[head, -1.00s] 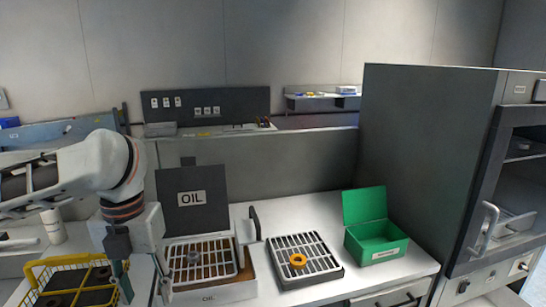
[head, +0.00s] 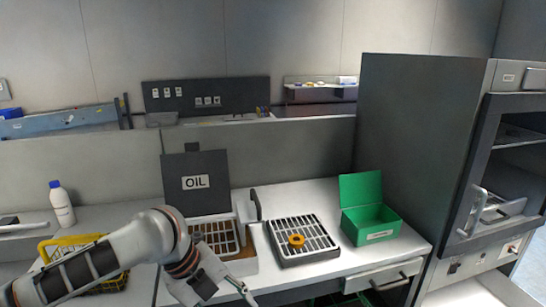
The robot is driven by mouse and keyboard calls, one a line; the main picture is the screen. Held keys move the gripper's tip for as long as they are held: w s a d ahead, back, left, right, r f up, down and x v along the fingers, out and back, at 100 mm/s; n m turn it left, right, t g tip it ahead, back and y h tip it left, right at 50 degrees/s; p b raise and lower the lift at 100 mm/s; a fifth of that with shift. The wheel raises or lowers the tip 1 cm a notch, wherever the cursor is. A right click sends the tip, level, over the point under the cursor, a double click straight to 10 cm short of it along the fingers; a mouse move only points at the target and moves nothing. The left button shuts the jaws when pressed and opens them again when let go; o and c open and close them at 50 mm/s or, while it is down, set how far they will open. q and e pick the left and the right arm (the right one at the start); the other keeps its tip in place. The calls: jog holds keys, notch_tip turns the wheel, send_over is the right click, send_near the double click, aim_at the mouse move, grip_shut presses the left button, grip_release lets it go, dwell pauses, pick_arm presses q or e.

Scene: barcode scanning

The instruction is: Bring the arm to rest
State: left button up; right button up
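My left arm comes in from the lower left, low over the front of the bench. My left gripper (head: 232,294) points down and to the right near the bottom edge, in front of the oil box (head: 248,264). Its fingers are partly cut off by the frame edge, so I cannot tell how far apart they are. I see nothing held in it. My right arm and gripper are not in view.
A yellow basket (head: 62,241) is partly hidden behind my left arm. A white bottle (head: 61,207) stands behind it. An orange ring (head: 296,240) lies on the dark rack (head: 316,257). An open green box (head: 374,232) stands right, beside a tall grey cabinet (head: 420,150).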

pick_arm(q)
jog(key=w+d+f+n+t+h, duration=0.1)
jog(key=d+f+n+t+h, duration=0.15)
jog(key=d+f+n, duration=0.4)
notch_tip(320, 180, down, 7)
jog(key=a+n+t, duration=0.2)
jog(key=n+t, duration=0.2)
jog(key=n, duration=0.4)
jog(key=s+a+f+n+t+y, duration=0.3)
jog(key=s+a+f+n+y, duration=0.3)
jog(key=s+a+f+n, duration=0.4)
jog(key=s+a+f, duration=0.5)
jog(key=a+f, duration=0.1)
jog(key=a, duration=0.3)
jog(key=shift+f, duration=0.4)
